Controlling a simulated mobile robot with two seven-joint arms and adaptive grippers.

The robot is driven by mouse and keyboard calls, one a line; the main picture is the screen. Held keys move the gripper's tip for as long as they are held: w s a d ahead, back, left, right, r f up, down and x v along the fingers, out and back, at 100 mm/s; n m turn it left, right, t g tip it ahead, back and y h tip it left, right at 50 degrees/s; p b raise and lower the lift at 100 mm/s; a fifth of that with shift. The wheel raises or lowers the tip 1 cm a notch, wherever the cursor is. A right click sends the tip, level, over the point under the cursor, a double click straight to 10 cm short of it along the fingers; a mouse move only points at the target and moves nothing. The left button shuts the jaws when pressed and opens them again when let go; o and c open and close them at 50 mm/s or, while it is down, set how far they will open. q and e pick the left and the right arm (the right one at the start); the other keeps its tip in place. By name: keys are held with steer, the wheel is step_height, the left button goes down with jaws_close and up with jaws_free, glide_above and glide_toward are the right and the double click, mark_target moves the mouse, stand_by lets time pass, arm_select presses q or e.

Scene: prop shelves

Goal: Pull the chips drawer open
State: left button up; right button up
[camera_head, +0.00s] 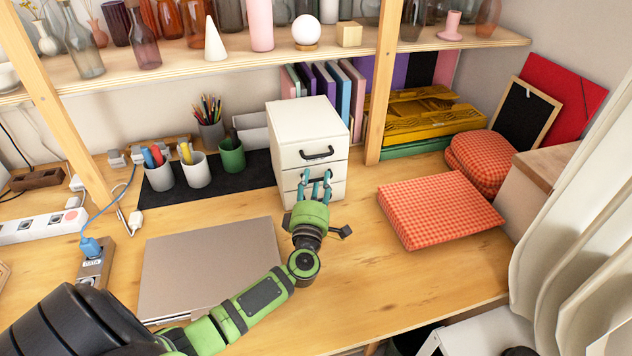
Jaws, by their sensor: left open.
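A small white cabinet (303,120) with stacked drawers stands on the wooden desk against the back. Its upper drawer (316,155) is shut and has a black bar handle. No label for chips is readable, so I cannot tell which drawer is the chips drawer. My left gripper (316,178) is open, with its teal fingers pointing at the front of a lower drawer, at its handle. I cannot tell whether the fingers touch the handle. The fingers and the green palm hide much of the lower drawer fronts. My right gripper is not in view.
A closed grey laptop (208,265) lies left of my forearm. Orange checked cushions (440,207) lie to the right. Cups of pens (195,170) stand on a black mat left of the cabinet. A shelf post (381,90) rises behind its right side.

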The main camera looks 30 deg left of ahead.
arm_select(q)
steer(key=shift+c, duration=0.4)
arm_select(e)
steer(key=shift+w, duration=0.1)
arm_select(q)
steer(key=c, duration=0.7)
jaws_close()
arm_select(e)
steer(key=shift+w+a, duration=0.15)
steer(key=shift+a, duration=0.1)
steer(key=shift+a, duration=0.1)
arm_select(q)
steer(key=shift+d, duration=0.15)
steer(key=shift+s+d+p, duration=0.25)
steer(key=shift+s+p, duration=0.05)
steer(key=s+d+p, duration=0.3)
steer(key=s+d, duration=0.6)
steer(key=d, duration=0.2)
steer(key=shift+s, duration=0.25)
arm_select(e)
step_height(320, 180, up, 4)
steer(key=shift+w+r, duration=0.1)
arm_select(q)
steer(key=shift+d+f, duration=0.1)
steer(key=shift+f, duration=0.05)
